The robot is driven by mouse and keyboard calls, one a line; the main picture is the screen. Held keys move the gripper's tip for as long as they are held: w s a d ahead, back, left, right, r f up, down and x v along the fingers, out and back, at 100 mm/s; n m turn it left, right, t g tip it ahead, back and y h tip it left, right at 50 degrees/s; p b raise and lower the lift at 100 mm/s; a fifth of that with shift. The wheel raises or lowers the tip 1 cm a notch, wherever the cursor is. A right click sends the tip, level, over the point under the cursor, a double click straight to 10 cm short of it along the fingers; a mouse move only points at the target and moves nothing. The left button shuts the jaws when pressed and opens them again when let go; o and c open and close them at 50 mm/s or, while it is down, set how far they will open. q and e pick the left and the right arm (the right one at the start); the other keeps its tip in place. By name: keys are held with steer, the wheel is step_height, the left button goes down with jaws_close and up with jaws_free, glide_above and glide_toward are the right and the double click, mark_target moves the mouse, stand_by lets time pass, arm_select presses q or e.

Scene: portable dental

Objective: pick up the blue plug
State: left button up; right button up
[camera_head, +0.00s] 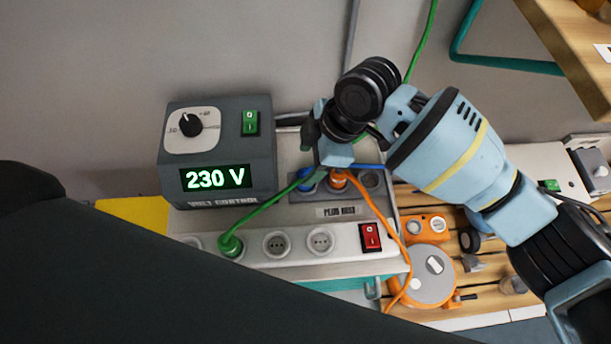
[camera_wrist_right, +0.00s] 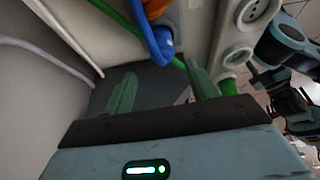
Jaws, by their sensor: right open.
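The blue plug (camera_head: 306,183) sits in the grey plug box, left of an orange plug, partly hidden by my right gripper in the head view. In the right wrist view the blue plug (camera_wrist_right: 163,44) is beyond the fingertips, between their lines, with its blue cable rising from it. My right gripper (camera_wrist_right: 160,84) is open with nothing between its green fingers. In the head view the right gripper (camera_head: 326,148) is over the back edge of the plug box, close to the blue plug; its fingertips are hard to make out. My left gripper is out of view.
The orange plug (camera_head: 338,180) touches or nearly touches the blue one. A voltage control box (camera_head: 222,185) reading 230 V stands left. A white power strip (camera_head: 298,243) with a green plug (camera_head: 231,246) lies in front. A green cable crosses near my right gripper.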

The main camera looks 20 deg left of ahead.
mark_target(305, 173)
steer(key=f, duration=0.1)
steer(key=f+b, duration=0.1)
steer(key=f, duration=0.1)
steer(key=f+b, duration=0.1)
steer(key=shift+s+a+f, duration=0.2)
steer(key=shift+s, duration=0.2)
steer(key=shift+a+f, duration=0.2)
steer(key=shift+f, duration=0.2)
steer(key=shift+s+r, duration=0.1)
steer(key=c, duration=1.1)
step_height(305, 173, up, 9)
steer(key=p, duration=0.3)
steer(key=shift+r, duration=0.55)
steer(key=shift+d, duration=0.1)
